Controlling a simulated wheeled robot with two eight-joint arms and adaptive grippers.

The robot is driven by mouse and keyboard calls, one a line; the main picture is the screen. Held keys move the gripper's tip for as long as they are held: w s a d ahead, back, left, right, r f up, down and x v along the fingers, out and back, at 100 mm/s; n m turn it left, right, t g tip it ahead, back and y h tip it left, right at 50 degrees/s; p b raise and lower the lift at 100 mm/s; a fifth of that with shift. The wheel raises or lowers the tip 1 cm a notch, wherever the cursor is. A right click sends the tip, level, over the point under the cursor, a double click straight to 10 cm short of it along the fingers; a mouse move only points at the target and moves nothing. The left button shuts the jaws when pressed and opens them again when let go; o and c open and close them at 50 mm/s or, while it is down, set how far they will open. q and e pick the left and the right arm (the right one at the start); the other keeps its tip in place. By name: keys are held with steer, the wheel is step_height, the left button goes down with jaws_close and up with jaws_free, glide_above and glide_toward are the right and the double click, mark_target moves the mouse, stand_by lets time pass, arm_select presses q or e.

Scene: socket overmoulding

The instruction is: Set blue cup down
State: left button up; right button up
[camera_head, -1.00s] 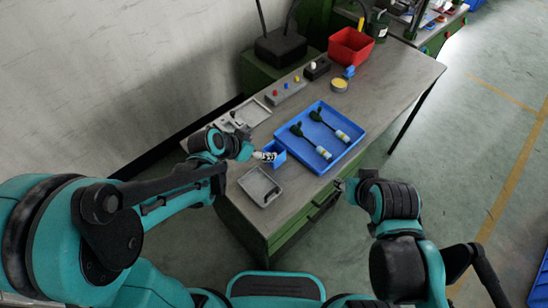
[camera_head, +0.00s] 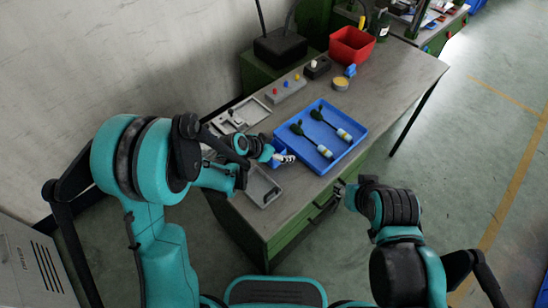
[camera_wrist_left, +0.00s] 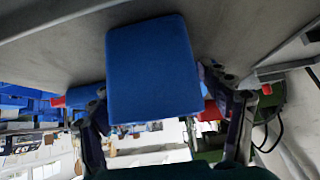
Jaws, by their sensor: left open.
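The blue cup (camera_head: 276,161) is on the bench beside the left edge of the blue tray, partly hidden by my left gripper (camera_head: 286,158). In the left wrist view the cup (camera_wrist_left: 153,70) is large and close, between the two spread fingers of my left gripper (camera_wrist_left: 165,108). The fingers are open, one on each side of it; whether either touches it I cannot tell. My right gripper (camera_head: 339,190) is by the bench's front edge, away from the cup, too small to read.
The blue tray (camera_head: 349,159) holds two dark-handled tools with pale ends. A small grey tray (camera_head: 264,201) lies at the bench's near corner. A grey fixture (camera_head: 258,112), a button box (camera_head: 288,90), a yellow round thing (camera_head: 340,83) and a red bin (camera_head: 352,46) stand farther back.

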arm_select(q)
steer(key=c, duration=1.2)
steer(key=shift+r, duration=0.1)
